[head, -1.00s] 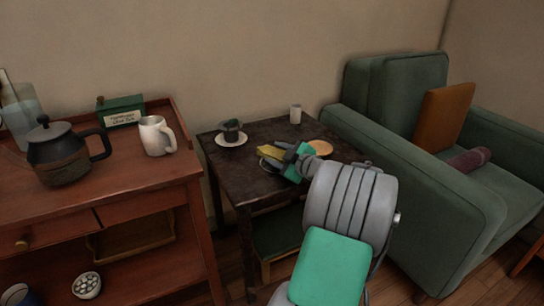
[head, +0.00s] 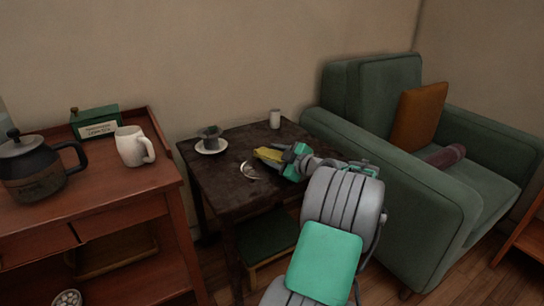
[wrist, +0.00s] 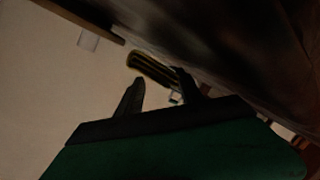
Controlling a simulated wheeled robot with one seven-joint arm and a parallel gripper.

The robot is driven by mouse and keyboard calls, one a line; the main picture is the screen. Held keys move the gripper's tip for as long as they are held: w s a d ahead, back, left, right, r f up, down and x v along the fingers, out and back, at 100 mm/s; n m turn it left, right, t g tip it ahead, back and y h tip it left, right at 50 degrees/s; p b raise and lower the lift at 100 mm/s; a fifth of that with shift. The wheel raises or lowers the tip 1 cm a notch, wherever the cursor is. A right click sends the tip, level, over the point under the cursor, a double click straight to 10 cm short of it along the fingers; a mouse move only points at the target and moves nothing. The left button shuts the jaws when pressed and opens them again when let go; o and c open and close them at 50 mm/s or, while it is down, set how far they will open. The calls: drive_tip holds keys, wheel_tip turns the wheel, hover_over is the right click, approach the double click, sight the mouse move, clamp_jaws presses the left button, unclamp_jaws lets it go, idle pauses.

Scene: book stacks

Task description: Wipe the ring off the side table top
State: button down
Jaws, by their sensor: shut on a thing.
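The dark side table (head: 225,195) stands between the red-brown cabinet and the green armchair. A pale curved ring mark (head: 247,172) shows on its top, left of and below my gripper. My gripper (head: 283,157) is shut on a yellow cloth or sponge (head: 268,154) over the table, just right of the ring. Whether the yellow thing touches the top I cannot tell. In the wrist view, the two dark fingers (wrist: 158,90) frame a yellow-and-dark striped thing (wrist: 152,68); the picture is dim.
A dark cup (head: 210,133) stands on a white saucer (head: 211,148) at the table's back left. A small white cylinder (head: 275,119) is at the back. The cabinet (head: 110,200) at left holds a mug (head: 131,148) and dark pot (head: 35,172). The armchair (head: 400,190) is close on the right.

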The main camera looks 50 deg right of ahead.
sight(245, 175)
drive_tip(key=a, duration=0.1)
drive_tip(key=w+a, duration=0.1)
drive_tip(key=a, duration=0.1)
drive_tip(key=shift+a, duration=0.1)
drive_tip(key=shift+w+a+f, duration=0.1)
drive_tip(key=shift+w+a, duration=0.25)
drive_tip(key=shift+a, duration=0.85)
drive_tip(key=shift+w+a+r, duration=0.1)
drive_tip(key=shift+w+a, duration=0.2)
drive_tip(key=shift+a, duration=0.85)
drive_tip(key=shift+w+a+f, duration=0.1)
drive_tip(key=shift+w+a, duration=0.25)
drive_tip(key=shift+a, duration=0.85)
drive_tip(key=shift+d+r+p, duration=0.1)
drive_tip(key=shift+r+p, duration=0.8)
drive_tip(key=shift+r, duration=2.2)
drive_tip(key=shift+r, duration=0.1)
wheel_tip(245, 175, up, 3)
drive_tip(key=shift+f, duration=0.1)
